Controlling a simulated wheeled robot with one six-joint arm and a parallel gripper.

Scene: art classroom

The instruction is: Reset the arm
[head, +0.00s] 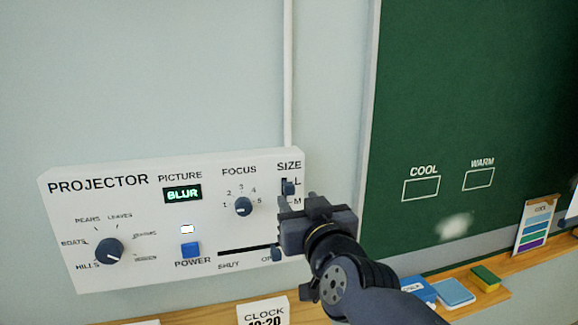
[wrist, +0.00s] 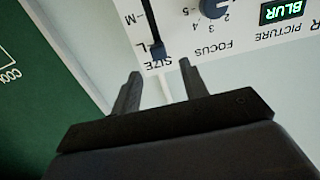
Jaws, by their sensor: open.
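My gripper (head: 296,203) is open and empty in front of the right end of a white projector panel (head: 140,220). In the wrist view its two fingers (wrist: 158,80) stand apart near the SIZE slider (wrist: 157,52), whose knob is between the fingertips in the picture. I cannot tell whether they touch it. In the head view the SIZE slider knob (head: 288,188) is near the L mark, just above my gripper. My gripper and arm cover the lower right of the panel, including the bottom of the SIZE scale.
The panel has a PICTURE display (head: 183,194) reading BLUR, a FOCUS knob (head: 243,207), a picture dial (head: 109,251), a blue POWER button (head: 190,250) and a shutter slider (head: 276,254). A wooden ledge (head: 492,303) under the green board (head: 460,100) holds sponges and cards.

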